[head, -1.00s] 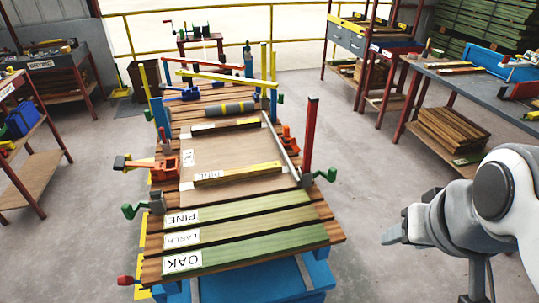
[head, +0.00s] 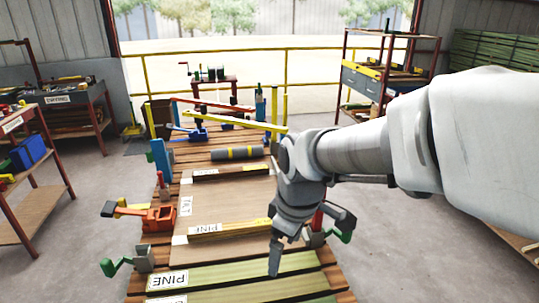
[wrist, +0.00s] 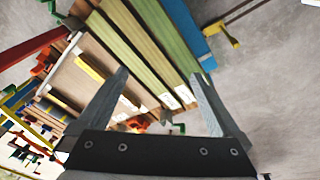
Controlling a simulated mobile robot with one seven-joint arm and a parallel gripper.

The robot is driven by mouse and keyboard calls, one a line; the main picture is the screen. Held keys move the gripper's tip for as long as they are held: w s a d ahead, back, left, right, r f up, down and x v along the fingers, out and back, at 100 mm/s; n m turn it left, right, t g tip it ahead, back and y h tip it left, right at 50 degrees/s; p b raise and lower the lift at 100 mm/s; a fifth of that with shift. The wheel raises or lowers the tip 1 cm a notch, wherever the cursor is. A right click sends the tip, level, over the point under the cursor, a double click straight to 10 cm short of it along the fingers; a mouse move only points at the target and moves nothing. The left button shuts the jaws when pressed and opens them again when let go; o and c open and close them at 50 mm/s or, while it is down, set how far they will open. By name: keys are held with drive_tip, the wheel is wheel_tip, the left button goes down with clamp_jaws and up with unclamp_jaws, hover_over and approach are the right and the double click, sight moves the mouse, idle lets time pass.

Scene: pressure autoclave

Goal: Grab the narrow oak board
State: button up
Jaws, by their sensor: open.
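Three greenish boards lie side by side across the slatted bench. In the head view the board labelled PINE (head: 225,277) shows whole, and the larch board is cut off at the bottom edge. The oak board is out of the head view. In the wrist view the outermost greenish board (wrist: 173,42), along the blue edge, matches the oak board's place, but its label is not readable. My gripper (head: 300,245) hangs above the right part of the bench, apart from the boards. In the wrist view its two fingers (wrist: 160,76) are spread, with nothing between them.
A panel (head: 225,207) with narrow strips lies behind the boards. An orange clamp (head: 158,218) and a green-handled clamp (head: 125,264) stand at the bench's left edge. Upright posts and bars rise farther back.

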drive_tip(key=w+a+f+n+g+h+b, duration=0.1)
drive_tip(key=w+a+f+n+g+b, duration=0.15)
drive_tip(key=a+f+n, duration=0.85)
drive_tip(key=f+m+b, duration=0.1)
drive_tip(key=f, duration=0.4)
drive_tip(key=f+b, duration=0.1)
drive_tip(key=f, duration=0.5)
drive_tip(key=f+m+b, duration=0.1)
drive_tip(key=f, duration=0.4)
drive_tip(key=shift+s+a+f+m+t, duration=0.1)
drive_tip(key=shift+a+f+m+t, duration=0.15)
drive_tip(key=shift+a+f+m, duration=0.05)
drive_tip(key=f, duration=0.1)
drive_tip(key=f+b, duration=0.1)
drive_tip(key=f, duration=0.3)
drive_tip(key=shift+d+f+b, duration=0.1)
drive_tip(key=shift+d+b, duration=0.3)
clamp_jaws()
